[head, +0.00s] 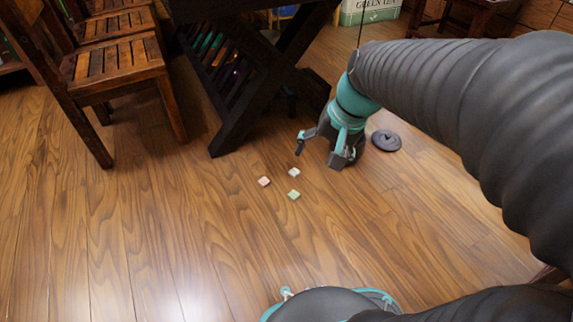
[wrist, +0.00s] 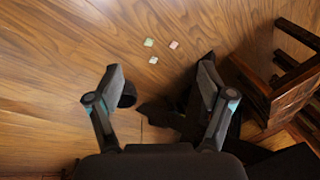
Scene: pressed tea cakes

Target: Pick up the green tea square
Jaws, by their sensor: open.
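The green tea square (head: 294,194) lies on the wooden floor in the head view, nearest to my base of three small squares. A pink square (head: 264,181) lies to its left and a whitish square (head: 294,172) just beyond it. In the wrist view the green square (wrist: 149,42) is upper left of centre, with the pink square (wrist: 174,44) to its right and the whitish square (wrist: 153,60) below. My gripper (head: 319,158) is open and empty, above the floor beyond and right of the squares. Its fingers (wrist: 160,82) are spread wide in the wrist view.
A dark table (head: 240,80) with crossed legs stands beyond the squares. Wooden chairs (head: 120,70) stand at upper left. A dark round lid-like disc (head: 386,140) lies right of my gripper. A green tea box (head: 370,12) stands at the back. The floor around the squares is clear.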

